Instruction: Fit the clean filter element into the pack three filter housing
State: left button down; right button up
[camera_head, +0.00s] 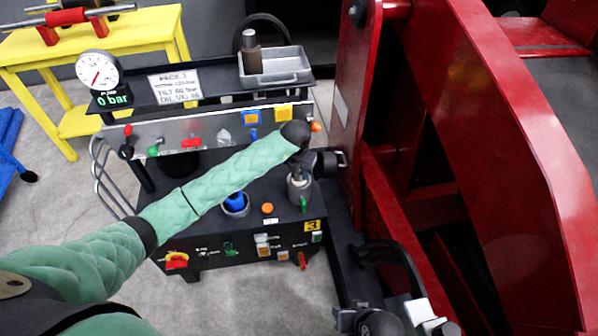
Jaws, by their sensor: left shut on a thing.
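My left arm reaches from the lower left over the power pack. Its gripper (299,172) is directly above a grey metal cylindrical housing (299,190) on the right of the pack's lower deck, by the yellow "3" label (312,226). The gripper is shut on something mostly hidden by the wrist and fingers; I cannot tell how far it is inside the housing.
The metal tray (290,78) sits on the upper shelf beside a gauge reading 0 bar (99,72). A blue-topped round fitting (236,202) is on the lower deck. A large red steel frame (540,140) closes off the right. A yellow table (150,40) stands back left.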

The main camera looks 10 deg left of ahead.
pick_arm(q)
jog(key=c, duration=1.1)
grip_release()
jog(key=shift+o, duration=0.2)
pick_arm(e)
jog(key=shift+f, duration=0.5)
jog(key=shift+r, duration=0.1)
pick_arm(q)
jog(key=shift+r, duration=0.2)
notch_tip(320, 180, up, 3)
jog(key=shift+s+f, duration=0.15)
jog(key=shift+f, duration=0.05)
notch_tip(320, 180, up, 9)
jog(key=s+b, duration=0.1)
jog(key=shift+a, duration=0.15)
pick_arm(e)
notch_tip(320, 180, down, 6)
jog(key=shift+w+a, duration=0.25)
jog(key=shift+a, duration=0.05)
